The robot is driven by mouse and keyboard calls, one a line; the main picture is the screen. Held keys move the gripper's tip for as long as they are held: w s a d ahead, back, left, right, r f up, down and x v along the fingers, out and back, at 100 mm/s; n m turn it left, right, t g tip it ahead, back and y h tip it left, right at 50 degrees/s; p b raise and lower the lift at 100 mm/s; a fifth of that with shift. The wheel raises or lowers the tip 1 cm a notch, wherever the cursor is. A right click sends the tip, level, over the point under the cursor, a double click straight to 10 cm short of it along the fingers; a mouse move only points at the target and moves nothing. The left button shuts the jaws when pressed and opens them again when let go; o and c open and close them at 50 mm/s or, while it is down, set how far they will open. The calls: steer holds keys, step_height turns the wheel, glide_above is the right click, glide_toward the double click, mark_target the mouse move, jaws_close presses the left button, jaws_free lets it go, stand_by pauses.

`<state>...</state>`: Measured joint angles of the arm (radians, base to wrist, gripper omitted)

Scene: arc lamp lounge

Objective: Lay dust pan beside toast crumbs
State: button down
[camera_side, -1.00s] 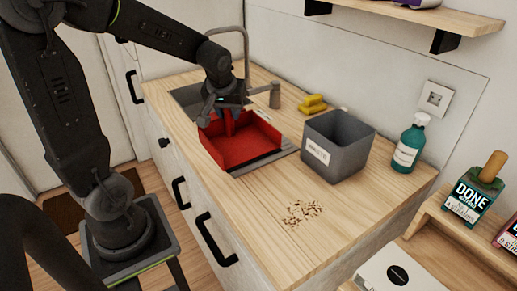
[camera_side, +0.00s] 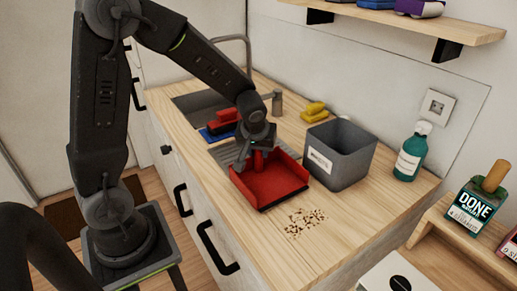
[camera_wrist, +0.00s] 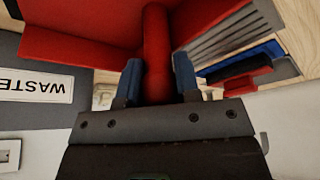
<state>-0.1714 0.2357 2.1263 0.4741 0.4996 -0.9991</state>
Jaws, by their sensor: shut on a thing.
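The red dust pan (camera_side: 272,186) is in the side view, just beyond the toast crumbs, its open front edge close to them. It also fills the top of the wrist view (camera_wrist: 80,45). My gripper (camera_side: 258,152) is shut on the dust pan's red handle, which stands between the two blue-grey fingertips in the wrist view (camera_wrist: 157,85). The toast crumbs (camera_side: 305,222) lie scattered on the wooden counter in front of the pan. Whether the pan touches the counter is hard to tell.
A grey waste bin (camera_side: 340,155) stands right of the pan. Behind are the sink (camera_side: 195,105), a red-and-blue brush-like object (camera_side: 222,124) and yellow sponges (camera_side: 314,111). A green bottle (camera_side: 411,152) stands at the right. The counter (camera_side: 345,240) around the crumbs is clear.

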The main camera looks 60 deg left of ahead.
steer(key=shift+f, duration=0.1)
steer(key=shift+f, duration=0.25)
steer(key=c, duration=0.8)
jaws_free()
steer(key=shift+r, duration=0.1)
steer(key=v, duration=1.2)
steer(key=s+d+r+m+h, duration=0.1)
steer(key=s+d+m, duration=0.1)
steer(key=s+m, duration=0.1)
steer(key=s+d+r+m+t+h, duration=0.1)
steer(key=s+d+r+m, duration=0.1)
steer(key=s, duration=0.4)
steer(key=s+d+r+m+t+h, duration=0.1)
steer(key=s+d+m, duration=0.2)
steer(key=s+m, duration=0.1)
steer(key=shift+s+d+r, duration=0.2)
steer(key=shift+s+d, duration=0.1)
steer(key=shift+s, duration=0.45)
